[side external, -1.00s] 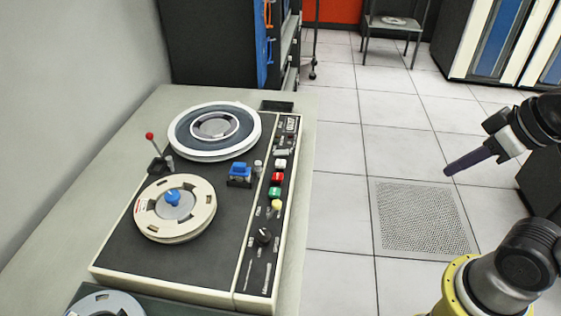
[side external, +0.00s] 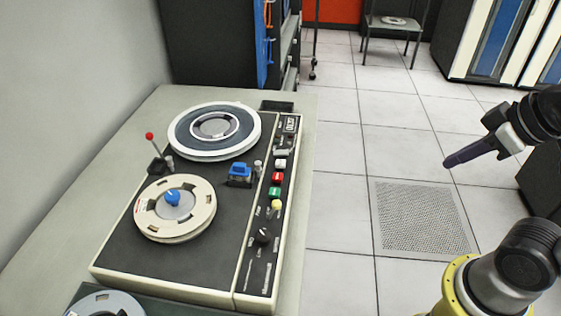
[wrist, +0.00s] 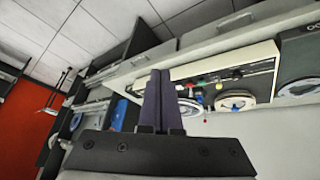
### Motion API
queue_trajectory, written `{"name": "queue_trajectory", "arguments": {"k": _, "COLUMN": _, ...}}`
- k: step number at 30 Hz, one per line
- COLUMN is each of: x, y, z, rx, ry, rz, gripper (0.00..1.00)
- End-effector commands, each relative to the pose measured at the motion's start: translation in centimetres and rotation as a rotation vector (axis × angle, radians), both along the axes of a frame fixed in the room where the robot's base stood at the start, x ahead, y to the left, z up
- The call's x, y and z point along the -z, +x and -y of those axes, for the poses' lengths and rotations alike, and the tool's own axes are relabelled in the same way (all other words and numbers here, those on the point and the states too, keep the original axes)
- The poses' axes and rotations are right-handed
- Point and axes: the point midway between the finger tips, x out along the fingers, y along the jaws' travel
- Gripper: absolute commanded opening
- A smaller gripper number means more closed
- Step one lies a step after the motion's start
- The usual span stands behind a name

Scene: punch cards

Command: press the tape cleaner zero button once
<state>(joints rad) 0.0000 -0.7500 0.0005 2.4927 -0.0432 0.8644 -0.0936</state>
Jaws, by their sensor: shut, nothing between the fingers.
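The tape cleaner (side external: 118,262) is a dark-topped machine with a cream frame on a grey counter, with two reels. Its right-hand strip carries a counter window (side external: 290,124) at the far end, then a white button (side external: 280,164), a red button (side external: 277,178), a green button (side external: 274,192), a yellow button (side external: 277,205) and a black knob (side external: 263,236). The labels are too small to read, so I cannot tell which is zero. My gripper (side external: 447,164) is shut and empty, over the floor well right of the machine. The wrist view shows its dark fingers (wrist: 160,74) together.
The cleaner's lever with a red knob (side external: 149,136) stands up on its left side. A blue-capped head block (side external: 239,170) sits between reels and buttons. Dark cabinets (side external: 215,45) stand behind the counter. The space between my gripper and the machine is clear.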

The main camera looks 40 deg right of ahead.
Motion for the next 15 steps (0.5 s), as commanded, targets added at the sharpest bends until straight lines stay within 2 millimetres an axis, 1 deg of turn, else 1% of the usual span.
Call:
{"name": "queue_trajectory", "arguments": {"k": 1, "x": -1.1, "y": 0.9, "z": 0.7, "rx": -0.043, "ry": -0.064, "rz": 0.038, "gripper": 0.00}}
{"name": "queue_trajectory", "arguments": {"k": 2, "x": -1.7, "y": 1.5, "z": 1.2, "rx": -0.074, "ry": -0.112, "rz": 0.057, "gripper": 0.00}}
{"name": "queue_trajectory", "arguments": {"k": 5, "x": -4.0, "y": 4.6, "z": 2.9, "rx": -0.207, "ry": -0.305, "rz": 0.098, "gripper": 0.00}}
{"name": "queue_trajectory", "arguments": {"k": 6, "x": -4.8, "y": 6.1, "z": 3.4, "rx": -0.272, "ry": -0.390, "rz": 0.105, "gripper": 0.00}}
{"name": "queue_trajectory", "arguments": {"k": 8, "x": -5.9, "y": 8.6, "z": 3.9, "rx": -0.372, "ry": -0.511, "rz": 0.109, "gripper": 0.00}}
{"name": "queue_trajectory", "arguments": {"k": 9, "x": -6.5, "y": 10.3, "z": 4.0, "rx": -0.441, "ry": -0.590, "rz": 0.110, "gripper": 0.00}}
{"name": "queue_trajectory", "arguments": {"k": 11, "x": -7.2, "y": 12.9, "z": 4.0, "rx": -0.546, "ry": -0.702, "rz": 0.107, "gripper": 0.00}}
{"name": "queue_trajectory", "arguments": {"k": 12, "x": -7.6, "y": 14.7, "z": 3.7, "rx": -0.619, "ry": -0.773, "rz": 0.105, "gripper": 0.00}}
{"name": "queue_trajectory", "arguments": {"k": 14, "x": -7.8, "y": 17.3, "z": 3.1, "rx": -0.726, "ry": -0.874, "rz": 0.099, "gripper": 0.00}}
{"name": "queue_trajectory", "arguments": {"k": 15, "x": -7.8, "y": 19.1, "z": 2.6, "rx": -0.796, "ry": -0.937, "rz": 0.094, "gripper": 0.00}}
